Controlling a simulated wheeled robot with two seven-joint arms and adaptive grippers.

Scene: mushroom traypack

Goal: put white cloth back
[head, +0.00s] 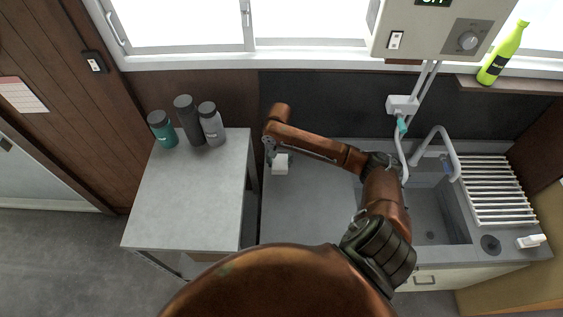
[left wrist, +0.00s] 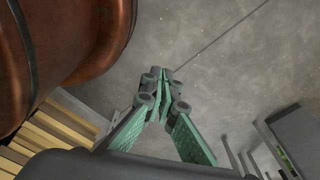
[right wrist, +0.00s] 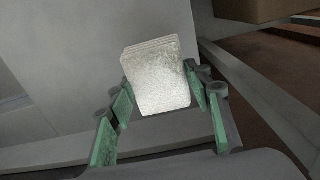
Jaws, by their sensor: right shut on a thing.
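The white cloth (head: 280,164) is a small folded block over the left part of the grey sink counter (head: 315,199). My right gripper (head: 270,157) is at its left upper side in the head view, partly hidden by the arm. In the right wrist view the cloth (right wrist: 158,82) sits between the green-padded fingers of my right gripper (right wrist: 160,88), which is shut on it. Whether the cloth touches the counter is unclear. My left gripper (left wrist: 164,92) is empty and its fingertips meet over grey floor. It is not seen in the head view.
A grey side table (head: 190,195) at left bears a teal bottle (head: 163,130), a dark bottle (head: 188,120) and a grey bottle (head: 211,124). Right of my arm are the sink, faucet (head: 446,146), white rack (head: 497,188) and a white item (head: 531,241). A green bottle (head: 502,54) stands on a shelf.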

